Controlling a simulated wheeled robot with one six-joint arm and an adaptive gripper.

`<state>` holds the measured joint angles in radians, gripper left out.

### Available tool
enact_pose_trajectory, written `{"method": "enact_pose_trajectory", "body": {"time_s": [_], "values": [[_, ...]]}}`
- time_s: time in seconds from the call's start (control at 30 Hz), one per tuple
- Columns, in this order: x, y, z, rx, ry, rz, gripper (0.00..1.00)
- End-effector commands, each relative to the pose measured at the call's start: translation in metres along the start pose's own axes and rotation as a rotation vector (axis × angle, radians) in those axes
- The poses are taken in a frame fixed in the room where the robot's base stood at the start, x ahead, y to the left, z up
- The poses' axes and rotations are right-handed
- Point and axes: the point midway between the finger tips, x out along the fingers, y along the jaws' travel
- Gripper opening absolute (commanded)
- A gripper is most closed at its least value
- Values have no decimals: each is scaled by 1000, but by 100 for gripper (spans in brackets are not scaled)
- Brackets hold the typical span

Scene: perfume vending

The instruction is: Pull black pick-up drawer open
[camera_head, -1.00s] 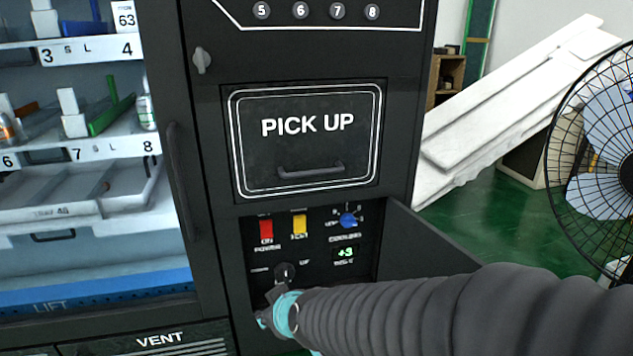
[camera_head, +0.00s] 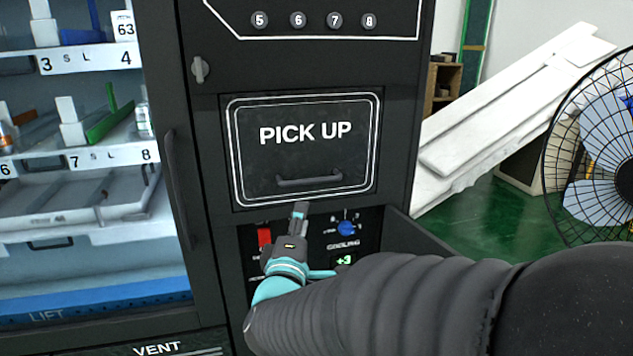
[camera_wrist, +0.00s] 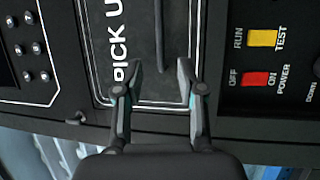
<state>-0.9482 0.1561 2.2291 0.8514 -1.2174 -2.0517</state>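The black pick-up drawer (camera_head: 305,155) is shut flush in the machine front, with white "PICK UP" lettering and a white double outline. Its dark bar handle (camera_head: 310,180) runs level along the lower part of the drawer. My gripper (camera_head: 300,208) is just below the drawer's lower edge, in front of the control panel. In the wrist view, turned sideways, my gripper (camera_wrist: 158,72) has its two fingers apart with nothing between them. The handle (camera_wrist: 158,35) lies ahead of the gap between the fingers, apart from them. The drawer (camera_wrist: 112,30) fills the view's upper middle.
The control panel (camera_head: 345,258) below the drawer has a red switch (camera_head: 264,238) and a blue knob (camera_head: 346,228). Its opened flap (camera_head: 415,238) sticks out to the right. A glass-fronted shelf door with a handle (camera_head: 178,185) is left. A fan (camera_head: 600,145) stands right.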

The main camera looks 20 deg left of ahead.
Motion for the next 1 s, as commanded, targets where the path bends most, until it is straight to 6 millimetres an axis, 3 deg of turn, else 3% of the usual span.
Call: {"method": "enact_pose_trajectory", "body": {"time_s": [0.7,1.0], "values": [[117,0,0,3,-1,-2,39],[134,0,0,3,1,-2,39]]}}
